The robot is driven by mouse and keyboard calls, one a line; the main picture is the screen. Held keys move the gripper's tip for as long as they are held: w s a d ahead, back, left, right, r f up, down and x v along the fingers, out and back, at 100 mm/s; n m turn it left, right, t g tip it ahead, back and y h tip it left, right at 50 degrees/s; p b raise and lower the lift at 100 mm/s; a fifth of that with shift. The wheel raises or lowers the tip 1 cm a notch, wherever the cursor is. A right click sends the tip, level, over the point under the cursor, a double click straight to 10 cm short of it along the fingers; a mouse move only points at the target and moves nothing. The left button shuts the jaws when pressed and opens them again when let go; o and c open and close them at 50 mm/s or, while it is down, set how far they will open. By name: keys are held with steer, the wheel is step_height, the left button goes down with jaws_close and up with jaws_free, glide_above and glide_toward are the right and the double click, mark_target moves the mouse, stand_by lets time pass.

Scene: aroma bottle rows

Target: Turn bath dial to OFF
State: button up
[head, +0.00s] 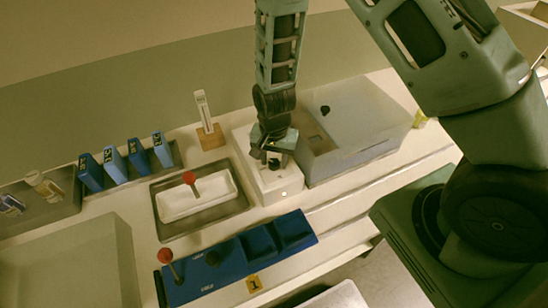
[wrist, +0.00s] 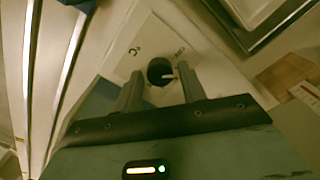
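A black round bath dial (wrist: 160,70) with a pale pointer mark sits on a white box. The pointer is turned toward the right in the wrist view. Small dark markings flank the dial, too blurred to read surely. In the head view the dial (head: 274,163) shows on the white box (head: 266,185), under my gripper (head: 273,150). In the wrist view my gripper (wrist: 160,80) has its two fingers apart, one on each side of the dial, with a narrow gap seeming to show. I cannot tell whether either finger touches it.
To the left are a tray (head: 222,217) with a white dish and red-knobbed stick, a wooden stand (head: 211,137), and several blue bottles (head: 113,163). A blue rack (head: 225,287) lies in front.

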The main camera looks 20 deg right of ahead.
steer(key=c, duration=0.6)
steer(key=shift+n, duration=0.3)
steer(key=n+b, duration=0.1)
steer(key=n, duration=0.2)
steer(key=shift+n+b, duration=0.5)
steer(key=shift+n, duration=1.6)
steer(key=o, duration=1)
steer(key=shift+c, duration=0.2)
steer(key=shift+r, duration=0.15)
